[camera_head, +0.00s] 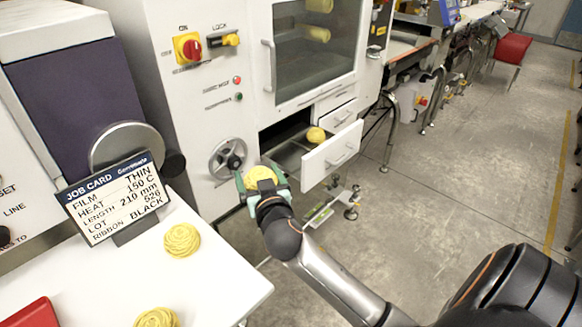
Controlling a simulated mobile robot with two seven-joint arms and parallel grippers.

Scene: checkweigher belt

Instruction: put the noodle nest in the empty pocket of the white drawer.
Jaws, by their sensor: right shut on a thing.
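My right gripper (262,183) is shut on a yellow noodle nest (261,175) and holds it in the air, in front of the machine and to the left of the open white drawer (333,157). The drawer is pulled out at the foot of the machine. Another yellow nest (316,135) shows inside the drawer, towards its right. My left gripper is not in view.
Two more nests lie on the white table, one near the job card (181,240) and one at the front (156,318). A red tray (32,314) is at the lower left. Open floor lies to the right.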

